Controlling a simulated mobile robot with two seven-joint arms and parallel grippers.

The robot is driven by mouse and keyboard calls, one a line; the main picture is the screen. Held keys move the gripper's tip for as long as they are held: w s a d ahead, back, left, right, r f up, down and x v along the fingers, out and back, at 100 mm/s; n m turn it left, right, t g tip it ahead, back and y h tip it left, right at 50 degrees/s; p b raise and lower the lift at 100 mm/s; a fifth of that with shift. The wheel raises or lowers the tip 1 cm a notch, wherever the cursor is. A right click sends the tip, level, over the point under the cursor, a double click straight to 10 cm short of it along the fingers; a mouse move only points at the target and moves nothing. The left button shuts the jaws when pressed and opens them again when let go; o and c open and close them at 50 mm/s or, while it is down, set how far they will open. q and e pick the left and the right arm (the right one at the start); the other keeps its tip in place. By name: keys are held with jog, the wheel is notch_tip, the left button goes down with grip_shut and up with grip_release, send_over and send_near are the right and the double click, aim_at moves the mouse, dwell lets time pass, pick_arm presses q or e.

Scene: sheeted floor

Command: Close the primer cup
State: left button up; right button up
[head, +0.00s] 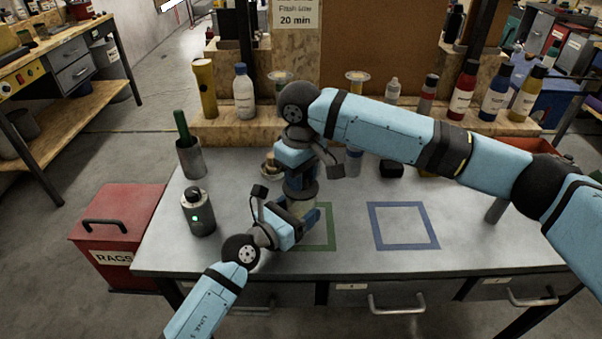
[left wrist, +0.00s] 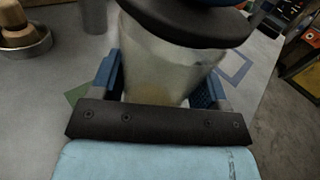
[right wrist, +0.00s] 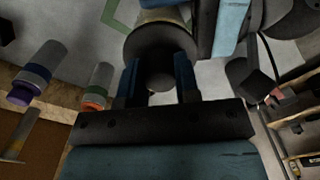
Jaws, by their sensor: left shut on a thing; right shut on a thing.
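The primer cup (left wrist: 165,72) is a pale translucent tapered cup, standing over the green square outline (head: 327,228) on the bench. In the head view it is mostly hidden by my grippers. My left gripper (left wrist: 160,85) is shut around its sides. The dark round lid (left wrist: 190,20) is on top at the cup's mouth; it also shows in the right wrist view (right wrist: 160,52). My right gripper (right wrist: 158,78) is shut on the lid from above. Whether the lid is fully seated cannot be told.
A dark canister with a green light (head: 199,215) and a grey holder (head: 190,158) stand at the left. A blue square outline (head: 403,227) lies on clear bench at the right. Several bottles (head: 465,90) line the back shelf. A small dish (head: 270,166) stands behind my grippers.

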jog(key=shift+f, duration=0.6)
dwell(0.3)
jog(key=o, duration=1)
notch_tip(320, 180, up, 12)
pick_arm(q)
jog(key=o, duration=1.4)
jog(key=shift+s, duration=0.1)
jog(key=v, duration=1.3)
jog(key=shift+s+a, duration=0.25)
jog(key=shift+a, duration=0.1)
